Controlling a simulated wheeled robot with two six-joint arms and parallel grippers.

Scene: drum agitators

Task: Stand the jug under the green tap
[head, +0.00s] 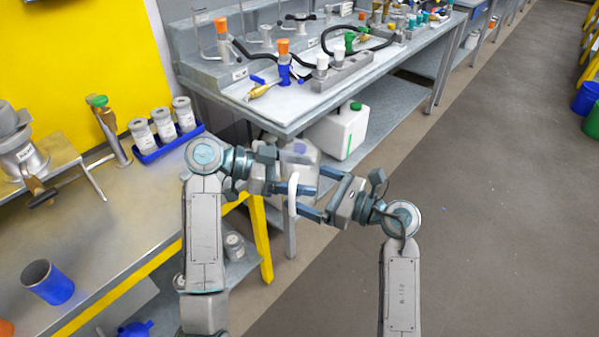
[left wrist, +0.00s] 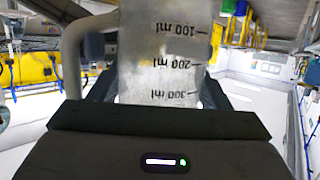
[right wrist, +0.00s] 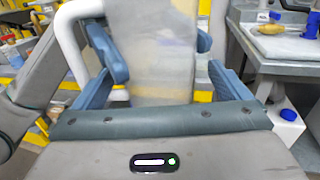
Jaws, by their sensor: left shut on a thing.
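The jug (head: 300,153) is pale and translucent with a white loop handle (head: 293,195). It is held in the air between my two grippers, in front of the benches. My left gripper (head: 278,176) is shut on it; the left wrist view shows its volume marks (left wrist: 178,62) between the fingers. My right gripper (head: 320,194) has its fingers apart, one on each side of the jug; whether they touch it I cannot tell. A green-topped fitting (head: 350,42) stands on the far bench. Another green-topped brass piece (head: 105,118) stands at the left bench. Which is the tap is unclear.
The left bench (head: 120,225) carries a blue tray (head: 190,137) of lidded jars and a blue cup (head: 48,283). The far bench (head: 310,105) holds orange-topped and white-topped fittings and black hoses. A white canister (head: 338,132) sits below it.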

